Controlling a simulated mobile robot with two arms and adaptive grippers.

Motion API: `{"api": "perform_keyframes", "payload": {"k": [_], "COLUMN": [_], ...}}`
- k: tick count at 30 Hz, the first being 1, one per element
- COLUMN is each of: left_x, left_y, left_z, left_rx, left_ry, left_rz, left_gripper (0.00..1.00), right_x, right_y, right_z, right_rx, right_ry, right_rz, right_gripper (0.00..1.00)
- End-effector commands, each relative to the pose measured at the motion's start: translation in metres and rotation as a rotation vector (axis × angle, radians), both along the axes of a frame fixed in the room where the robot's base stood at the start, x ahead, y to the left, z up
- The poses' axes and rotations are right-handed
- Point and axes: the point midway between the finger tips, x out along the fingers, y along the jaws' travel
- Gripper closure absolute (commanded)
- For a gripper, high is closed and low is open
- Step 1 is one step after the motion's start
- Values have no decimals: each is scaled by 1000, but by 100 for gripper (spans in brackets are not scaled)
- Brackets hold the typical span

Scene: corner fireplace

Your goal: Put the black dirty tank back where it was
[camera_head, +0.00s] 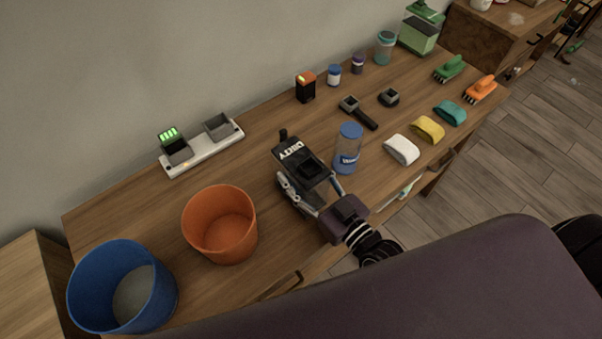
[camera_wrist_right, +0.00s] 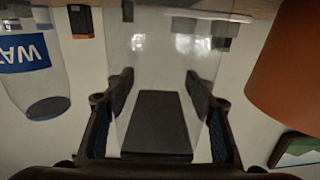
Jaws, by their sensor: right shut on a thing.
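The black dirty tank (camera_head: 299,150) has a black top lettered "DIRTY" and stands over the middle of the wooden table. My right gripper (camera_head: 309,186) is shut on it from the front side. In the right wrist view, which is upside down, the tank's clear body and black part (camera_wrist_right: 158,125) sit between the two fingers of the right gripper (camera_wrist_right: 160,95). I cannot tell whether its bottom touches the table. A clear tank with a blue lid, marked "WATER" (camera_head: 348,160), stands close to its right; it also shows in the wrist view (camera_wrist_right: 32,70). My left gripper is not in view.
An orange bin (camera_head: 220,238) and a blue bin (camera_head: 122,290) are at the left. A white charger strip (camera_head: 203,150) lies by the wall. Brushes, rolled cloths (camera_head: 402,150) and small jars fill the right side. Bare table lies behind the tank.

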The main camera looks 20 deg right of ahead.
Motion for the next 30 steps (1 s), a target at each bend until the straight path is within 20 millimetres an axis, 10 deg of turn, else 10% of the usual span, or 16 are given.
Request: {"api": "perform_keyframes", "payload": {"k": [12,13,17,30], "left_x": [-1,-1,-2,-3], "left_y": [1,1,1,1], "left_z": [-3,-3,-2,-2], "left_rx": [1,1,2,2], "left_ry": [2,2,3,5], "left_rz": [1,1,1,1], "left_gripper": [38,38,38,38], "right_x": [0,0,0,-7], "right_y": [0,0,0,-3], "right_z": [-7,-7,-6,-5], "right_rx": [1,0,0,-1], "right_ry": [-2,-1,-1,3], "right_rz": [-1,0,0,0], "right_gripper": [83,49,35,33]}}
